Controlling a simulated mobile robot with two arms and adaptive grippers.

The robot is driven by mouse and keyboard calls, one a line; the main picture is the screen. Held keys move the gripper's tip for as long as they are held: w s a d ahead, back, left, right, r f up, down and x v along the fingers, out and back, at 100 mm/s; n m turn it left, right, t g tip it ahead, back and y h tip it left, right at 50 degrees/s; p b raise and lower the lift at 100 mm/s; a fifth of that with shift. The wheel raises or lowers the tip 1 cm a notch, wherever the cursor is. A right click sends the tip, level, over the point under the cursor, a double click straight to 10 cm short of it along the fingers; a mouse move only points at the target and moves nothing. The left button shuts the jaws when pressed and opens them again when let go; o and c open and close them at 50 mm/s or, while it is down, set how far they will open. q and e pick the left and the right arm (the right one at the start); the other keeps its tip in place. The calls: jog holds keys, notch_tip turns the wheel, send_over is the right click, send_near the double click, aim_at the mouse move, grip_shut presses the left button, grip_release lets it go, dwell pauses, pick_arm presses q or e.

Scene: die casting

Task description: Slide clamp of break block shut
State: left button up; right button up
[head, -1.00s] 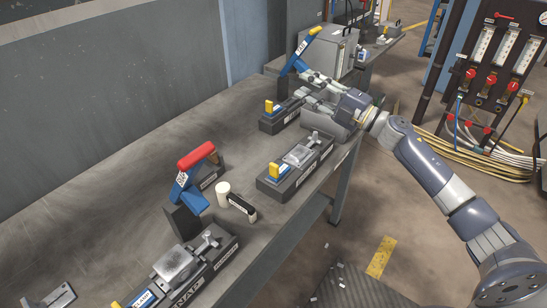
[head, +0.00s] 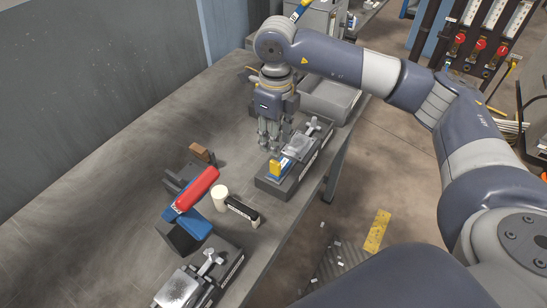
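A dark block (head: 268,187) with a pale metal plate, a small metal clamp piece (head: 311,127), a blue label and a yellow tab (head: 275,167) sits near the table's right edge. A similar block (head: 232,275) stands at the front, partly cut off by the frame. I cannot read which one is named break block. My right gripper (head: 269,148) points down just above and behind the yellow tab of the middle block, with nothing visible in its fingers. Its finger gap is too small to judge. My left gripper is not in view.
A red-topped blue lever (head: 196,189) on a dark stand, a white cylinder (head: 220,197) and a small black bar (head: 242,209) stand between the blocks. A grey tray (head: 333,97) lies behind. The table's left part (head: 90,200) is bare.

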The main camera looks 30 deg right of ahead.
aim_at(276, 161)
notch_tip(276, 161, down, 5)
jog(key=shift+s+f+p, duration=0.1)
jog(key=shift+p, duration=0.45)
jog(key=shift+f+p, duration=0.3)
jog(key=shift+f, duration=1.65)
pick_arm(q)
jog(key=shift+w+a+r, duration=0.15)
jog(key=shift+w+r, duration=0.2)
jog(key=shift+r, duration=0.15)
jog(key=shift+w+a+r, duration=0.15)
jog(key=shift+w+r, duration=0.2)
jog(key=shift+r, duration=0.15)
pick_arm(e)
jog(key=shift+a, duration=0.1)
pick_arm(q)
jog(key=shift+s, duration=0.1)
pick_arm(e)
jog(key=c, duration=0.7)
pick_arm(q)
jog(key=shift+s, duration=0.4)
pick_arm(e)
grip_shut()
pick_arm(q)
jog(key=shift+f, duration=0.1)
